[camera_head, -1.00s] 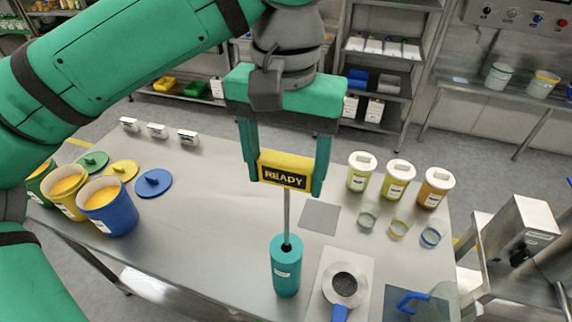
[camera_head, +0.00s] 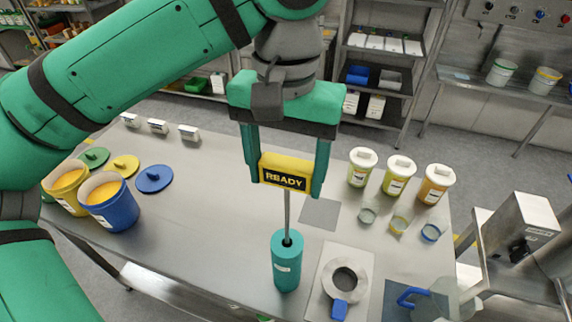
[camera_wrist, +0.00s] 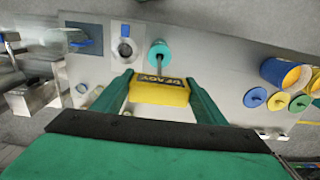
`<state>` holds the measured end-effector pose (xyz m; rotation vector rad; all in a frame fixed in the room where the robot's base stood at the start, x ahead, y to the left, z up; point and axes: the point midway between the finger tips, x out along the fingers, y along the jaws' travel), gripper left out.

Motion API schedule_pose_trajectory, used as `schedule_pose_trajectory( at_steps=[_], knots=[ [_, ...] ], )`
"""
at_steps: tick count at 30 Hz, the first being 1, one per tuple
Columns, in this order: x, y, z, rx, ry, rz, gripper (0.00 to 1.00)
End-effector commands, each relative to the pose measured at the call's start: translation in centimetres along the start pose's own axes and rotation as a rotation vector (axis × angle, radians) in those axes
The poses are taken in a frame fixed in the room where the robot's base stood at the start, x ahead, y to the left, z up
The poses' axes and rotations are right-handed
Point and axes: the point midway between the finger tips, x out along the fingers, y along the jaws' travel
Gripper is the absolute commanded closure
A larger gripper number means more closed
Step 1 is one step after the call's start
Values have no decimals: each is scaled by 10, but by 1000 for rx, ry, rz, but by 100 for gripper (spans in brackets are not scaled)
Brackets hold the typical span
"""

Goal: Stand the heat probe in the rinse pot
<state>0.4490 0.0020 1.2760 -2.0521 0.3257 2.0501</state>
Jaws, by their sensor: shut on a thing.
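The heat probe (camera_head: 285,172) has a yellow head marked READY and a thin metal stem pointing down. My gripper (camera_head: 286,178) is shut on its yellow head, one finger at each side. The stem runs down into the opening at the top of a teal cylinder (camera_head: 286,262), which stands upright on the steel table; the lower end of the stem is hidden inside. In the wrist view the probe's yellow head (camera_wrist: 160,91) is between my fingers and the teal cylinder (camera_wrist: 160,52) lies beyond it. No label legible here tells me which vessel is the rinse pot.
Right of the cylinder are a round metal piece with a blue tab (camera_head: 345,280) on a pale mat and a dark mat (camera_head: 400,306) with a blue handle. Several lidded tubs (camera_head: 397,176) stand back right. Blue and yellow buckets (camera_head: 112,206) stand left. The table's middle left is clear.

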Motion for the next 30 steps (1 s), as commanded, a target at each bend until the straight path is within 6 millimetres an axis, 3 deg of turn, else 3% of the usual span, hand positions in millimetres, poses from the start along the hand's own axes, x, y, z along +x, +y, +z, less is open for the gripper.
schedule_pose_trajectory(
  at_steps=[30],
  knots=[
    [28, 0, 0, 1, -1, 1, 57]
  ],
)
